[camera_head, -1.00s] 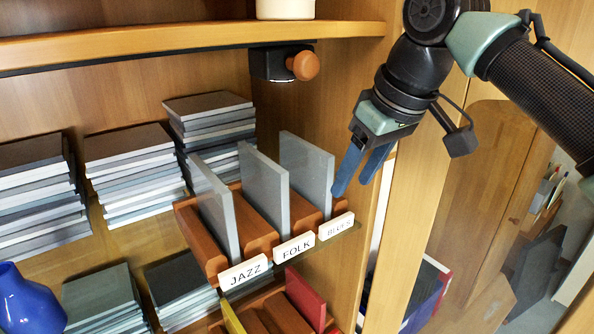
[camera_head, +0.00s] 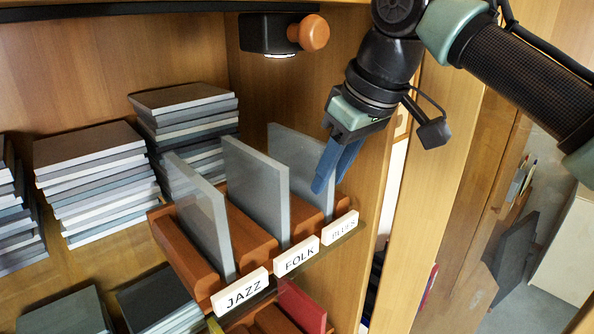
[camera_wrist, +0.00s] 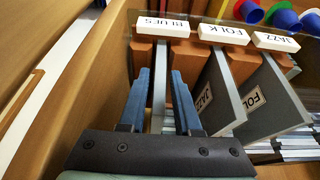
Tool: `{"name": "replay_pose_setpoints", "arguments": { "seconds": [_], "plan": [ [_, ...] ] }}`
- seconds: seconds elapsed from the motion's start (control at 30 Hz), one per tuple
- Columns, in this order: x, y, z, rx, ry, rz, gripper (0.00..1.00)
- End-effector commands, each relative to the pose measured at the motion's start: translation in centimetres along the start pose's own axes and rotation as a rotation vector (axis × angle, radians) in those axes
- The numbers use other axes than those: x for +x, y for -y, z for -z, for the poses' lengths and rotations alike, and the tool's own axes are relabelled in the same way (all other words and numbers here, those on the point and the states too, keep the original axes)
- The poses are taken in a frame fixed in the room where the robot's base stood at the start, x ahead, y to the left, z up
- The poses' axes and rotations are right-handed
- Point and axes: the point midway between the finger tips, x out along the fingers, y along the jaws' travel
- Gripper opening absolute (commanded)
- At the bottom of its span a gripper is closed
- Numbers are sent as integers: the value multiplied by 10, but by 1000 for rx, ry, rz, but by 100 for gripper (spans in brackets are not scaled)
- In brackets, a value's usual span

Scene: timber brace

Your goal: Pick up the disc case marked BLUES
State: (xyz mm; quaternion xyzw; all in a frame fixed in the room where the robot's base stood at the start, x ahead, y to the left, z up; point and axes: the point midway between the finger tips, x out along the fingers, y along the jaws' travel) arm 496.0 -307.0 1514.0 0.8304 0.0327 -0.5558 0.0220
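A grey case (camera_head: 300,165) stands upright in the rack slot behind the BLUES tag (camera_head: 340,228); any mark on its own face is hidden. In the wrist view this case (camera_wrist: 159,90) shows edge-on between the two blue fingers of my gripper (camera_wrist: 160,85), with gaps on both sides. My gripper (camera_head: 335,175) is open around its near edge in the head view. The case (camera_wrist: 226,90) behind the FOLK tag carries a label reading JAZZ. The case (camera_wrist: 280,95) behind the JAZZ tag carries a label reading FOLK.
The orange-brown rack (camera_head: 185,262) sits in a wooden cabinet, whose side wall (camera_head: 385,185) is close right of the gripper. Stacks of grey cases (camera_head: 95,180) fill the left. A dark fixture with an orange knob (camera_head: 314,33) hangs above. A red case (camera_head: 302,305) is below.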

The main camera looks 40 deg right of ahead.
Motion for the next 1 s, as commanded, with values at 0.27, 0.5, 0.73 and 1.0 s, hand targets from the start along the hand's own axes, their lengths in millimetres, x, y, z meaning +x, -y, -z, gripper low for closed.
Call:
{"name": "replay_pose_setpoints", "arguments": {
  "seconds": [0.27, 0.5, 0.73, 1.0],
  "plan": [
    [0, 0, 0, 1, 0, 0, 0],
    [0, 0, 0, 1, -1, 0, 0],
    [-4, 1, 4, 0, -2, 1, 0],
    [-16, 6, 19, -2, 0, 4, 0]
  ]
}}
